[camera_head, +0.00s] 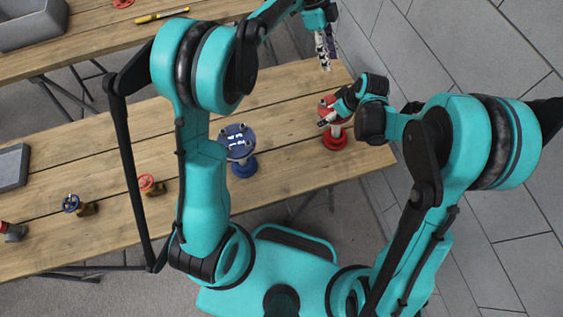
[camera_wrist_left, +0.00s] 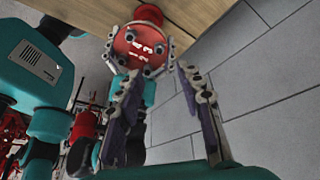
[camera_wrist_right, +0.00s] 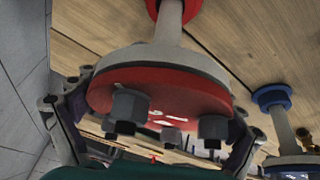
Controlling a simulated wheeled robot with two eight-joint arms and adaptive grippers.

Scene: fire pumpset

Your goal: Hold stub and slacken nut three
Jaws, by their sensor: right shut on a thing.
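A red stub (camera_head: 335,137) stands on the bench near its right end. Its red flange fills the right wrist view (camera_wrist_right: 175,92), with grey nuts (camera_wrist_right: 130,105) and white markings on its face. My right gripper (camera_head: 327,114) is shut on the flange, one finger at each side. My left gripper (camera_head: 326,62) hangs above and behind the red stub in the head view. In the left wrist view its two fingers (camera_wrist_left: 160,90) are apart with nothing between them, and the red flange (camera_wrist_left: 140,48) shows beyond. I cannot tell which nut is number three.
A blue flanged stub (camera_head: 242,165) stands left of the red one, partly behind my left arm. Small valves with a red wheel (camera_head: 150,184) and a blue wheel (camera_head: 72,204) lie further left. A second bench (camera_head: 110,45) is behind, holding a yellow tool (camera_head: 162,15).

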